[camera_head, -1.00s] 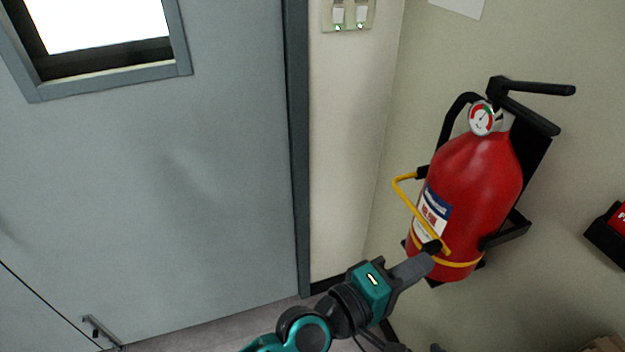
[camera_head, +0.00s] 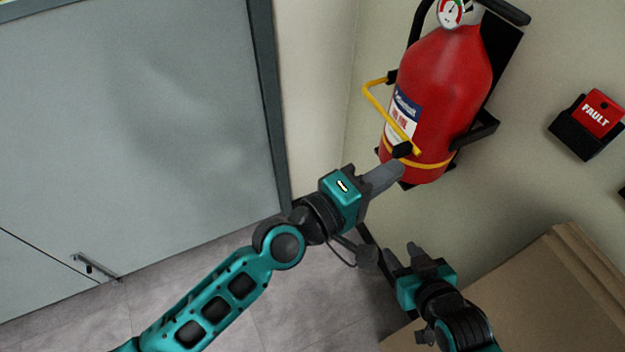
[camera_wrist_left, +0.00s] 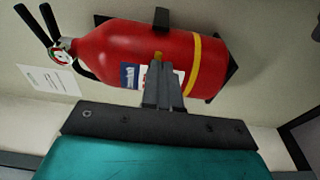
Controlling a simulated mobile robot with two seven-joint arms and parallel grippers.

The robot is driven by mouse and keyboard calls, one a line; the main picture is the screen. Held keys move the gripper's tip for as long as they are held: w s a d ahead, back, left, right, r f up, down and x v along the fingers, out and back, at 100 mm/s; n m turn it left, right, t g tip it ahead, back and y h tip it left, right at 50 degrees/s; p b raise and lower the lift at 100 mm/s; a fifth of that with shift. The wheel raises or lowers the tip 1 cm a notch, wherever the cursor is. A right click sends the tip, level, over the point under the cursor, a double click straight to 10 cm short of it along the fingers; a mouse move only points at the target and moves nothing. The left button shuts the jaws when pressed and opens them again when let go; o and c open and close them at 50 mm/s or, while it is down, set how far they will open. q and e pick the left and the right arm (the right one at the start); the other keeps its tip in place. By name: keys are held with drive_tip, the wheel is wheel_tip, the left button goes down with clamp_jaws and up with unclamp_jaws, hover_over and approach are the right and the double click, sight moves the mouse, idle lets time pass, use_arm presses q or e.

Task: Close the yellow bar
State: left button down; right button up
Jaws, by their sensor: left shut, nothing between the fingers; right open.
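The yellow bar (camera_head: 391,116) stands out to the left of the red fire extinguisher (camera_head: 441,97), swung away from its body. A yellow band (camera_head: 432,164) runs around the lower part of the extinguisher. My left gripper (camera_head: 400,168) is shut and empty, with its tips close to the lower end of the bar. In the left wrist view the shut fingers (camera_wrist_left: 162,85) overlap the extinguisher, and a small yellow end shows just above their tips. I cannot tell whether they touch. My right gripper (camera_head: 404,254) is open and empty, lower down.
A black wall bracket (camera_head: 481,131) holds the extinguisher. A red box marked FAULT (camera_head: 599,113) sits in a black holder to the right. A brown cardboard-coloured box (camera_head: 530,290) stands at the lower right. A grey door (camera_head: 130,130) fills the left side.

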use_arm(q)
drive_tip(key=b+v, duration=0.1)
drive_tip(key=v, duration=1.1)
drive_tip(key=shift+a+b, duration=0.15)
drive_tip(key=shift+b, duration=0.15)
drive_tip(key=shift+w, duration=0.2)
